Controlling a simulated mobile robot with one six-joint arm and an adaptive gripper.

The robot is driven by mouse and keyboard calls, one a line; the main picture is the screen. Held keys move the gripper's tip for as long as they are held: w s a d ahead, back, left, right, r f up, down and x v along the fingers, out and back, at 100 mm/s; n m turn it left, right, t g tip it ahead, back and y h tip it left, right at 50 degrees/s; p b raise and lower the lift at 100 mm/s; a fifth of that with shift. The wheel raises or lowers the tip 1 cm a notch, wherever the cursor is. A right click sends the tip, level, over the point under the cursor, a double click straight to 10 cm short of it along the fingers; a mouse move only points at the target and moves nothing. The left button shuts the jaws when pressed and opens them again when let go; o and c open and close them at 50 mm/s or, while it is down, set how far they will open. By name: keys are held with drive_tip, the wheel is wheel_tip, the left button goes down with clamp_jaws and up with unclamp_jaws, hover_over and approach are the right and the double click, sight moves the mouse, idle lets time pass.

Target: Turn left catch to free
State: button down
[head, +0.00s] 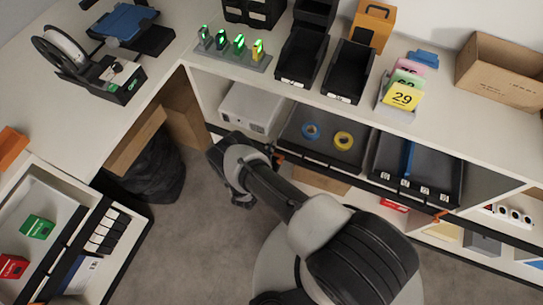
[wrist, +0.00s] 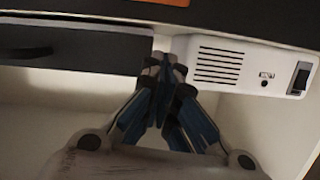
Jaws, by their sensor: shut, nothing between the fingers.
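A small orange catch (head: 278,158) sits on the dark rail at the left tray's lower left corner, partly hidden beside my arm. An orange piece (wrist: 165,2), apparently this catch, is cut off by the top edge of the wrist view. Whether it is turned to lock or free cannot be told. A second orange catch (head: 441,215) is on the rail at the right tray's corner. My gripper (wrist: 165,66) is shut and empty, apart from the orange piece, near the gap between a dark tray front and a white box. In the head view it is partly hidden under my wrist.
The left tray (head: 292,160) holds blue and yellow tape rolls. The right tray (head: 385,178) stands beside it. The white box (wrist: 245,62) with vents and a switch is close to my fingers. A black bag (head: 150,172) stands at left. Grey floor is clear below my gripper.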

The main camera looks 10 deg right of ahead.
drive_tip(key=p+v, duration=0.2)
drive_tip(key=v, duration=0.8)
drive_tip(key=w+a+r+g+y, duration=0.2)
drive_tip(key=w+a+r+y, duration=0.3)
drive_tip(key=w+a+r, duration=0.85)
drive_tip(key=w+r+n+g+y, duration=0.1)
drive_tip(key=w+r+y, duration=0.1)
drive_tip(key=r, duration=0.9)
drive_tip(key=w+r+n+g+y, duration=0.1)
drive_tip(key=w+r+y, duration=0.15)
drive_tip(key=r, duration=0.85)
drive_tip(key=s+d+r+n+g+y, duration=0.1)
drive_tip(key=s+d+r+n, duration=0.1)
drive_tip(key=s+d+r, duration=0.35)
drive_tip(key=s+d+r+n+y, duration=0.1)
drive_tip(key=s+d+r+n, duration=0.1)
drive_tip(key=s+r, duration=0.7)
drive_tip(key=s+d+r+g+h, duration=0.1)
drive_tip(key=s+d+r, duration=0.1)
drive_tip(key=s+d, duration=0.2)
drive_tip(key=s+d+r+n+g+h, duration=0.1)
drive_tip(key=s+d, duration=0.4)
drive_tip(key=s, duration=0.6)
drive_tip(key=s+d+r+n+g+h, duration=0.1)
drive_tip(key=s+d, duration=0.3)
drive_tip(key=s, duration=0.4)
drive_tip(key=shift+s+d+r, duration=0.15)
drive_tip(key=shift+d+r, duration=0.15)
drive_tip(key=shift+r, duration=0.6)
